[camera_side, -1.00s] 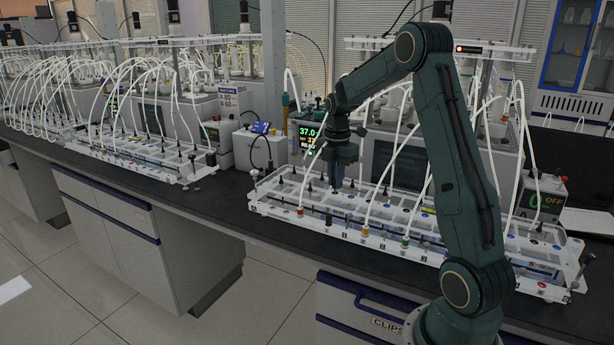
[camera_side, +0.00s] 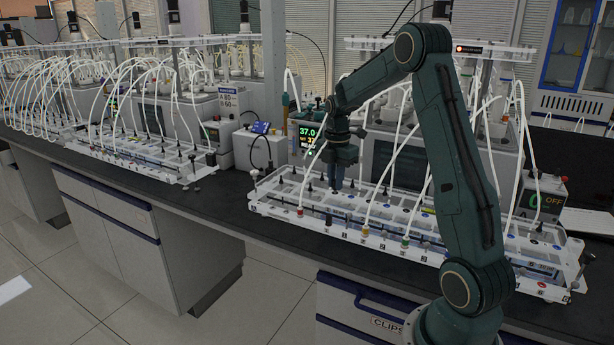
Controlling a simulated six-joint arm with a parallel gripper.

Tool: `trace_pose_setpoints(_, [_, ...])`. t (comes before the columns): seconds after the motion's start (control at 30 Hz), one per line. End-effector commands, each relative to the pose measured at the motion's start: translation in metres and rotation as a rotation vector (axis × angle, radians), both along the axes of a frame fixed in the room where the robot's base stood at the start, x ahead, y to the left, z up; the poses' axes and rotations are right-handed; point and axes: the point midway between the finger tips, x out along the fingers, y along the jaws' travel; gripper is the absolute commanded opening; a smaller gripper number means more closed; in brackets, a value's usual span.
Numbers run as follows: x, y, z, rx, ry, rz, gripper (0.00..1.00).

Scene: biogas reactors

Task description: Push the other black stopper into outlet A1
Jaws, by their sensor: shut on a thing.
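My gripper (camera_side: 337,182) points straight down over the back left part of the white rack (camera_side: 275,208). Its fingers are dark and small in this view. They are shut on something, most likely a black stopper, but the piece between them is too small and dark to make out. Several black stoppers and fittings stand along the rack, one of them on the front rail (camera_side: 329,220) below my gripper. I cannot tell which outlet is A1, nor whether the held piece touches an outlet.
White tubes (camera_side: 376,180) arch over the rack right of my gripper, and another tube (camera_side: 303,185) with a red end stands to its left. A display unit (camera_side: 308,135) is behind. A second rack (camera_side: 140,165) stands further left. The black bench (camera_side: 225,200) is clear between the racks.

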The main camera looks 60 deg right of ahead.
Motion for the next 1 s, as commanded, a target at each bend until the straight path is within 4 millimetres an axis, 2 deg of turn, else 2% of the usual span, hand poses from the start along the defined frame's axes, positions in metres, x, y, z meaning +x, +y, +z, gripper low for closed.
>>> trace_pose_setpoints(1.0, [-0.0001,0.0001,-0.0091,0.0,0.001,0.0,0.0])
